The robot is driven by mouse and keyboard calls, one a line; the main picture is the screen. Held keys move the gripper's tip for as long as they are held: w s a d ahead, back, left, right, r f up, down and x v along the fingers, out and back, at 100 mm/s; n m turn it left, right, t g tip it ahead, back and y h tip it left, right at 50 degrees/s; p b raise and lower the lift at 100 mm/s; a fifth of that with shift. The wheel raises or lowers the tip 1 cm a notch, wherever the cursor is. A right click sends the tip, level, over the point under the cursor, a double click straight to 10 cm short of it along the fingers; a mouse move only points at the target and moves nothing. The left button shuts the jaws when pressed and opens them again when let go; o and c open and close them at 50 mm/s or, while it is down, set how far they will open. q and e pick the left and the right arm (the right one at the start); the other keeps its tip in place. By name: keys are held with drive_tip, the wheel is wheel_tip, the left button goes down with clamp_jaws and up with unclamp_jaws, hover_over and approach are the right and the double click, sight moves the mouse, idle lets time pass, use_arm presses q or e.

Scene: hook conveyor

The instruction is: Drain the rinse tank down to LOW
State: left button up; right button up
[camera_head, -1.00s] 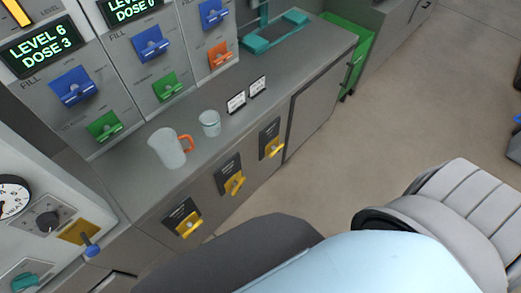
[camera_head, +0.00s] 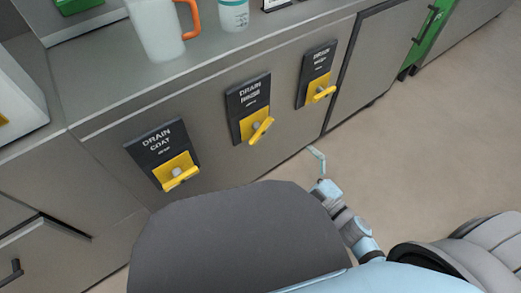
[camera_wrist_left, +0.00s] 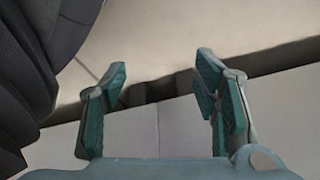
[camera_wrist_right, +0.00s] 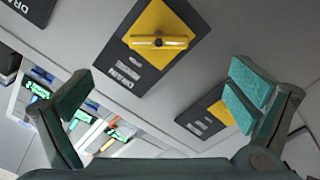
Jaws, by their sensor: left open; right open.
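Three dark drain panels with yellow handles line the cabinet front. The left one reads DRAIN COAT (camera_head: 158,143); the middle panel (camera_head: 247,92) and right panel (camera_head: 318,62) have second words too blurred to read surely. The middle yellow handle (camera_head: 262,130) sticks out tilted. The right wrist view shows a drain handle (camera_wrist_right: 160,42) ahead, level across its yellow plate, apart from my fingers. My right gripper (camera_head: 317,158) is open and empty, low in front of the cabinet, below the right panel. My left gripper (camera_wrist_left: 160,85) is open and empty; it is outside the head view.
A clear jug (camera_head: 160,30) with an orange handle and a small cup (camera_head: 233,14) stand on the counter (camera_head: 100,88) above the panels. A green cart (camera_head: 428,38) is at the far right. Open floor (camera_head: 420,130) lies right of the cabinet.

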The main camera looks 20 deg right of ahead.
sight(263, 133)
drive_tip(key=b+x, duration=0.1)
drive_tip(key=x, duration=1.3)
drive_tip(key=shift+a+r, duration=0.15)
drive_tip(key=shift+w+a, duration=0.1)
drive_tip(key=shift+w, duration=0.05)
use_arm(q)
drive_tip(key=r, duration=0.1)
drive_tip(key=w+r, duration=0.1)
drive_tip(key=r, duration=0.1)
drive_tip(key=shift+w+d+r, duration=0.1)
drive_tip(key=shift+w, duration=0.2)
use_arm(e)
drive_tip(key=shift+c, duration=0.4)
drive_tip(key=c, duration=1)
